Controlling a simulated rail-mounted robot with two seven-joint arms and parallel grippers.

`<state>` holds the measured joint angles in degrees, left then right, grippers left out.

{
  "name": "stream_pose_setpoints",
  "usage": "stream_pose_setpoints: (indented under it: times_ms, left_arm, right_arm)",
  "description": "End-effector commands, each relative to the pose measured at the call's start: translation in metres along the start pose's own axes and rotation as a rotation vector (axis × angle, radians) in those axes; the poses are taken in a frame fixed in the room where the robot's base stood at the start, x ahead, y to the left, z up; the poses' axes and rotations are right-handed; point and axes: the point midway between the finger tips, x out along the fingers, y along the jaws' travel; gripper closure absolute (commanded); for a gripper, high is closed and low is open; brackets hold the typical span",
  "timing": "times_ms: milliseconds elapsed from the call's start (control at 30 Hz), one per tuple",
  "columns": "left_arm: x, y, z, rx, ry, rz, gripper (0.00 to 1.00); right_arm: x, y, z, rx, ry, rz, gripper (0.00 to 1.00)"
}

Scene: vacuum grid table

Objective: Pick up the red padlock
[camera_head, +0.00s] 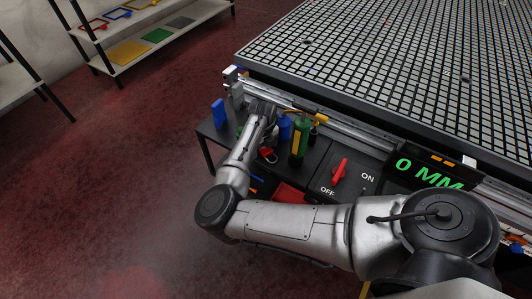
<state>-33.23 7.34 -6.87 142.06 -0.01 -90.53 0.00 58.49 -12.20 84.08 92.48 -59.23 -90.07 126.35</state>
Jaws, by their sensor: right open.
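The red padlock (268,155) is small and lies on the dark shelf at the front of the grid table, just right of my right forearm. My right arm comes in from the right, bends at the elbow and reaches up over the shelf. My right gripper (262,108) is at its far end, by the metal rail, beyond the padlock and apart from it. It is open; its fingers are small and dark, and I cannot make out anything between them. My left gripper is not in view.
A green bottle (300,137) and a blue item (284,128) stand close right of the gripper. A blue block (218,114) stands left. A red tray (290,194), a red switch (340,172) and a green-lettered display (428,172) are nearby.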

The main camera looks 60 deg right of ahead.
Motion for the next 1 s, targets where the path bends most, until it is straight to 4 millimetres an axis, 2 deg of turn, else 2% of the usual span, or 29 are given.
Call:
stream_pose_setpoints:
  times_ms: [67,667,867,1000]
  left_arm:
    - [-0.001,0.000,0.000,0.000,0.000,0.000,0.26]
    - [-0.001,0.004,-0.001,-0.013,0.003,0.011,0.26]
    - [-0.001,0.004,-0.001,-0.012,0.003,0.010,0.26]
    - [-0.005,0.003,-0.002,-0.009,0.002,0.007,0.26]
  right_arm:
    - [-0.001,0.000,0.000,0.000,-0.001,0.000,0.21]
    - [-0.001,0.000,0.000,0.000,-0.001,0.000,0.78]
    - [-0.002,0.000,0.000,0.000,-0.001,-0.001,0.79]
    - [-0.011,0.000,0.001,0.000,-0.003,-0.001,0.79]
